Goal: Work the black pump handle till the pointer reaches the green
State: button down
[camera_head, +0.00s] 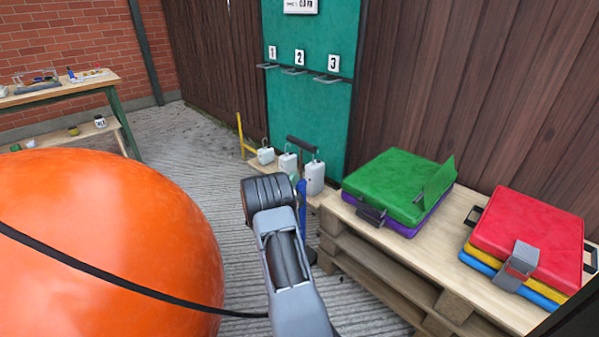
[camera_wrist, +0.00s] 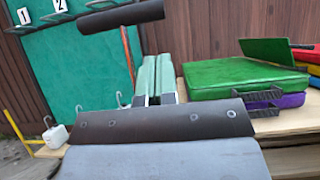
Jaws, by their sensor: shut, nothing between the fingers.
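The black pump handle (camera_head: 301,143) is a T-bar, raised above a blue pump body (camera_head: 302,200) that is partly hidden behind my arm. In the wrist view the handle (camera_wrist: 122,15) sits at the top, on a thin copper-coloured rod. My gripper (camera_wrist: 157,62) is shut and empty in the wrist view. Its fingertips appear just right of the rod and below the bar; I cannot tell their distance in depth. In the head view my wrist hides the fingers. No gauge, pointer or green zone that I can make out is in view.
A large orange ball (camera_head: 110,240) with a black hose across it fills the left. A pallet stack (camera_head: 390,265) at right carries a green case (camera_head: 395,185) and a red case (camera_head: 530,235). White hooked weights (camera_head: 314,178) stand below a teal board (camera_head: 312,100).

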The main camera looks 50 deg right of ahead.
jog(key=shift+v, duration=0.95)
dwell(0.3)
jog(key=s+a+r+m+g+y+p, duration=0.1)
jog(key=s+a+r+m+y+p, duration=0.25)
jog(key=r+p, duration=0.35)
jog(key=s+a+r+m+g+y+p, duration=0.25)
jog(key=r+y+p, duration=0.2)
jog(key=r, duration=0.45)
jog(key=s+a+r+m+y+p, duration=0.3)
jog(key=a+r+m+p, duration=0.1)
jog(key=r+p, duration=0.35)
jog(key=s+a+r+m+t+y+p, duration=0.2)
jog(key=a+r+p, duration=0.4)
jog(key=a, duration=0.3)
jog(key=s+a+r+m+t+y+p, duration=0.2)
jog(key=a+r+t+y+p, duration=0.2)
jog(key=a+r+y+p, duration=0.2)
jog(key=s+a+r+m+t+y+p, duration=0.3)
jog(key=a+r+y+p, duration=0.3)
jog(key=a, duration=0.5)
jog(key=shift+a+r+p, duration=0.35)
jog(key=shift+r+p, duration=0.3)
jog(key=shift+p, duration=0.35)
